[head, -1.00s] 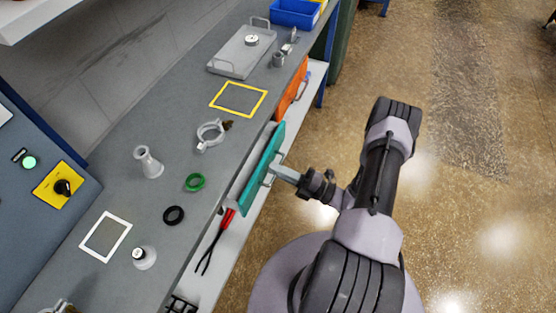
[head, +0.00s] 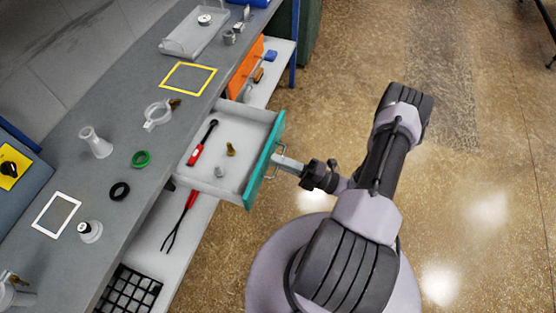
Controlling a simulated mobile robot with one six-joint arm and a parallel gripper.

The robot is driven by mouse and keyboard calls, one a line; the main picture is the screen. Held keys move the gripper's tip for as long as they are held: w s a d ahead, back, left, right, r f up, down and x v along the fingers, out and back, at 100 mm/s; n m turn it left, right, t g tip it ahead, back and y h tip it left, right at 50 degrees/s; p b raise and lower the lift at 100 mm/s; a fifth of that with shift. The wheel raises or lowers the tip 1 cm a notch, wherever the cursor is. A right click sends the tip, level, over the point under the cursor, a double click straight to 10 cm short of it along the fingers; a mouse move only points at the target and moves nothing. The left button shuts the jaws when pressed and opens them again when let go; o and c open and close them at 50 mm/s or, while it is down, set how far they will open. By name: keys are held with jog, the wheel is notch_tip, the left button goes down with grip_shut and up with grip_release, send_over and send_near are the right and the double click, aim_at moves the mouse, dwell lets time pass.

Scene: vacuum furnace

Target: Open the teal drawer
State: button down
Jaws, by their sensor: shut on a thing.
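The teal drawer (head: 264,160) stands pulled out from under the grey bench, its white inside showing. Inside it lie a red-handled tool (head: 202,143), a small brass part (head: 231,149) and a small grey part (head: 219,172). My gripper (head: 279,161) is at the drawer's front, shut on the metal handle (head: 269,174). The fingertips are small in view and partly merge with the handle.
Below is a lower shelf (head: 180,240) with red-handled pliers (head: 181,219) and a black grid (head: 129,289). Open floor (head: 340,100) lies right of the drawer.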

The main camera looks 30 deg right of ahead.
dwell(0.3)
jog(key=c, duration=1.8)
grip_release()
jog(key=p+v, duration=0.1)
jog(key=v, duration=1.6)
jog(key=shift+s+d+p, duration=0.15)
jog(key=shift+d+p, duration=0.05)
jog(key=shift+p, duration=0.2)
